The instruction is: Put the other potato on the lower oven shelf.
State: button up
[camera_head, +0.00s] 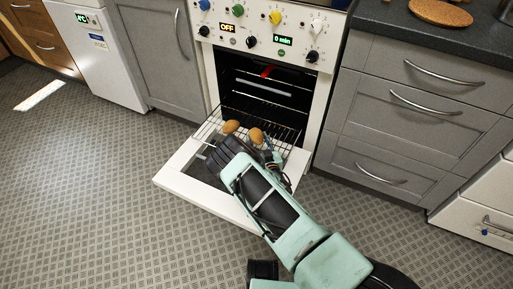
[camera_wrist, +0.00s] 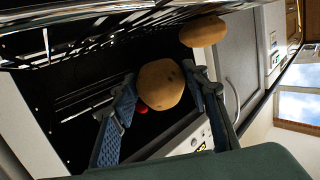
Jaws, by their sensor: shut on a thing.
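My gripper (camera_wrist: 163,88) is shut on a brown potato (camera_wrist: 160,84), with one finger on each side of it. In the head view this held potato (camera_head: 256,135) is just past the fingers, over the pulled-out wire shelf; whether it touches the wires is unclear. The other potato (camera_head: 231,126) is to its left, at the shelf. It also shows in the wrist view (camera_wrist: 203,31), against the wires and apart from my gripper. The lower oven shelf (camera_head: 207,131) sticks out over the lowered oven door (camera_head: 174,179). My arm hides part of the shelf and door.
The oven stands open between grey cabinets, its control panel (camera_head: 265,30) above the opening. A red thing (camera_head: 267,71) shows inside the oven. A grey drawer unit (camera_head: 420,110) is to the right. The floor left of the door is clear.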

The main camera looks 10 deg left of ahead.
aim_at(256, 148)
jog(key=shift+w+a+f, duration=0.15)
jog(key=shift+f, duration=0.15)
jog(key=shift+w+f+b, duration=0.1)
jog(key=shift+f+b, duration=0.6)
jog(key=shift+f, duration=0.8)
jog(key=shift+f, duration=0.2)
jog(key=o, duration=1.3)
jog(key=shift+c, duration=0.2)
